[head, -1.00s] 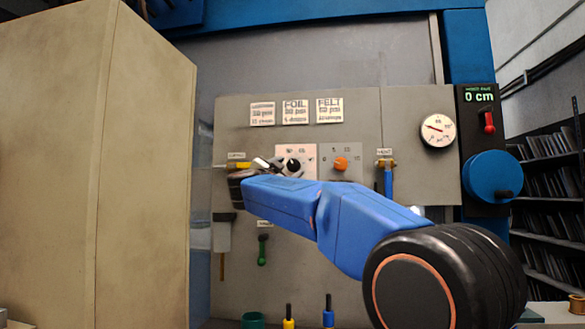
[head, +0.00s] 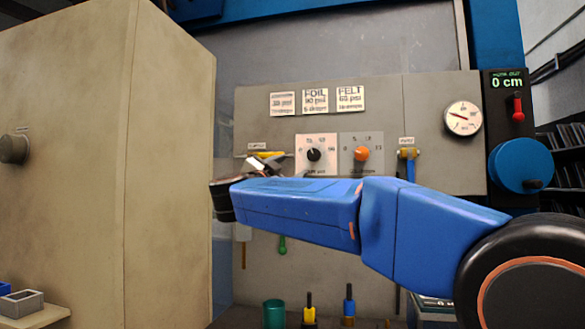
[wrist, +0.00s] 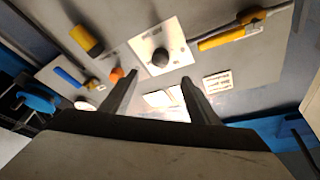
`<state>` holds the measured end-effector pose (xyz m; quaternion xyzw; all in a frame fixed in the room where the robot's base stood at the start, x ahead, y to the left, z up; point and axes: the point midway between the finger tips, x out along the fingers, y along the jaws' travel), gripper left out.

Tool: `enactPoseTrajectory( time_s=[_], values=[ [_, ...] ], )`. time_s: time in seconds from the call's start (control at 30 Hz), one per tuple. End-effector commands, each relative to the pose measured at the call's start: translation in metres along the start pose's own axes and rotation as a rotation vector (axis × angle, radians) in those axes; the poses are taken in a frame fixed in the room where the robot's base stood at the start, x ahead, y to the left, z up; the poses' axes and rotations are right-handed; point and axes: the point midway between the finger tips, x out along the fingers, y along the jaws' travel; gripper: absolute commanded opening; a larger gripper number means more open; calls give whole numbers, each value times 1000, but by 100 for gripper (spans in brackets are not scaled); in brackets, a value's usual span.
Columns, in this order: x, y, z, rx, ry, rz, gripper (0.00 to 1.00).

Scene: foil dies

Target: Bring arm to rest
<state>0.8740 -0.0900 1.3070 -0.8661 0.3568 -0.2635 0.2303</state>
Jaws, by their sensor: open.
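The black knob (wrist: 160,58) and the orange knob (wrist: 116,75) appear beyond the fingertips. My arm stretches across the lower part of the panel and hides some of it. I cannot tell the exact gap between gripper and panel.
A tall beige cabinet (head: 75,150) stands close at the left. A green cup (head: 274,313) and yellow and blue handled tools stand below my arm.

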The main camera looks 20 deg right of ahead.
Motion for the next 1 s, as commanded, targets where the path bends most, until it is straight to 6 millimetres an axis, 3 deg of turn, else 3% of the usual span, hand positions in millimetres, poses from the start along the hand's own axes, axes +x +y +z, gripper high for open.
enactPoseTrajectory(
  time_s=[0.47,0.67,0.87,1.0],
  values=[
    [0,0,-1,0,-2,-14,55],
    [-6,-9,-4,0,-54,-192,55],
    [-41,-10,14,-45,-200,-460,55],
    [-79,5,40,-107,-342,-613,55]
  ],
)
